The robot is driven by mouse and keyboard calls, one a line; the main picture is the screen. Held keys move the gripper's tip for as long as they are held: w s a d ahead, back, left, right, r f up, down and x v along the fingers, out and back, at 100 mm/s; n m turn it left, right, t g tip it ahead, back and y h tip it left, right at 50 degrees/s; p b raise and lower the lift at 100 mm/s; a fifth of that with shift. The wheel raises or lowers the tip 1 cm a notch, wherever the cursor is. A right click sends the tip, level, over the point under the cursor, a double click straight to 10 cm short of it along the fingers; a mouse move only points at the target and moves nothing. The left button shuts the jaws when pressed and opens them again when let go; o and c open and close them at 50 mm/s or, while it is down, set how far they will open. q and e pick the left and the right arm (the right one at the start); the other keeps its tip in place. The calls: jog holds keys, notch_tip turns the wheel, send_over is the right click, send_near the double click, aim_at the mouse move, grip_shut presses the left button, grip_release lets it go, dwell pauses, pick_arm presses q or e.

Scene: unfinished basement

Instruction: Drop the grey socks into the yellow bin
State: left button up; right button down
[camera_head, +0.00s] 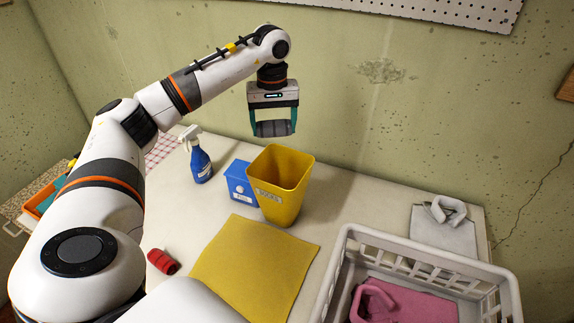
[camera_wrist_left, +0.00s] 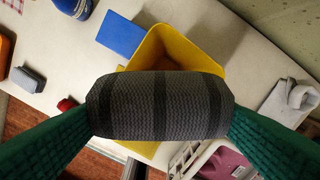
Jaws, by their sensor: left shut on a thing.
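The grey socks (camera_head: 273,128) are a rolled bundle with darker bands, held between the fingers of my left gripper (camera_head: 274,121). In the left wrist view the socks (camera_wrist_left: 160,105) fill the middle, with a green finger pressed on each end. The yellow bin (camera_head: 280,187) stands upright on the table with its open top up and a label on its front. My left gripper is well above the table, near the bin. In the left wrist view the bin (camera_wrist_left: 198,50) is below and partly hidden by the socks. My right gripper is not in view.
A blue box (camera_head: 239,183) stands against the bin's left, and a blue spray bottle (camera_head: 201,160) further left. A yellow cloth (camera_head: 254,265) lies in front. A red roll (camera_head: 162,262) is at left. A white basket (camera_head: 345,262) with pink clothing and a folded grey garment (camera_head: 440,230) are at right.

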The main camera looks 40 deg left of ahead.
pick_arm(q)
jog(key=shift+s+f+b, duration=0.3)
jog(key=shift+f+b, duration=0.3)
jog(key=shift+f, duration=0.15)
notch_tip(320, 180, down, 4)
jog(key=b, duration=0.3)
jog(key=o, duration=1)
notch_tip(320, 180, up, 5)
jog(key=shift+w+r+b, duration=0.15)
jog(key=shift+b, duration=0.4)
notch_tip(320, 180, up, 5)
jog(key=shift+r+p, duration=0.1)
jog(key=shift+p, duration=0.55)
jog(key=shift+r, duration=0.75)
